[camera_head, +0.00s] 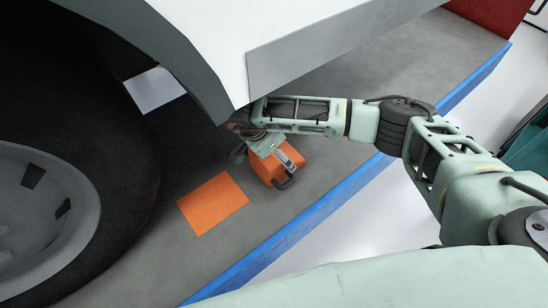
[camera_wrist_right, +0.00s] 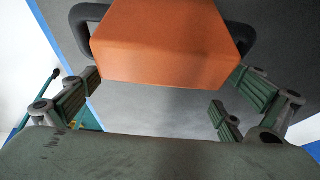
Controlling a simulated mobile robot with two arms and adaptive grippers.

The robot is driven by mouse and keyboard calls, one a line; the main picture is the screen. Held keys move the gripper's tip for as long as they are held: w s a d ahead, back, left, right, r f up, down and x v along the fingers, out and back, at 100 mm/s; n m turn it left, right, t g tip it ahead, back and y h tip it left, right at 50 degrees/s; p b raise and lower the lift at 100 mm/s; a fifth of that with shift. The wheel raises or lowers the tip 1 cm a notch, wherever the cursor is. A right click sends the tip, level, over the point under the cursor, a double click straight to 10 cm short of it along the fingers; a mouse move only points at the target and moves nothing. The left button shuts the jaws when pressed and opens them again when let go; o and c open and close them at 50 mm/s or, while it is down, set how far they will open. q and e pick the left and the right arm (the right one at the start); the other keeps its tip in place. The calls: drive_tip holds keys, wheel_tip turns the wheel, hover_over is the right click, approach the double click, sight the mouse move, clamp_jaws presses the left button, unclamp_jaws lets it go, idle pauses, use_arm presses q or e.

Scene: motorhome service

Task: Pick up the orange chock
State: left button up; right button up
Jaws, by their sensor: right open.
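The orange chock (camera_head: 291,158) is a block with dark loop handles, on the grey floor beside the vehicle's wheel. My right gripper (camera_head: 275,158) is over it in the head view and hides part of its top. In the right wrist view, the chock (camera_wrist_right: 165,45) fills the upper middle, with a dark handle at each side. The open fingers of my right gripper (camera_wrist_right: 168,88) stand on either side of its near edge. I cannot tell whether either finger touches it. My left gripper is not in view.
A large dark tyre (camera_head: 110,130) stands at the left, under the white vehicle body (camera_head: 210,40) that overhangs close to my right wrist. A flat orange square (camera_head: 213,203) marks the floor left of the chock. A blue stripe (camera_head: 320,213) edges the grey floor.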

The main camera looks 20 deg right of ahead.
drive_tip(key=shift+s+f, duration=0.1)
drive_tip(key=shift+f, duration=0.3)
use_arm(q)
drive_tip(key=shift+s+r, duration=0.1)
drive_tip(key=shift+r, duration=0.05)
use_arm(e)
drive_tip(key=shift+f, duration=0.1)
drive_tip(key=shift+c, duration=0.3)
drive_tip(key=c, duration=0.6)
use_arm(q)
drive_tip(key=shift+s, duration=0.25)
use_arm(e)
drive_tip(key=c, duration=1)
drive_tip(key=shift+c, duration=0.3)
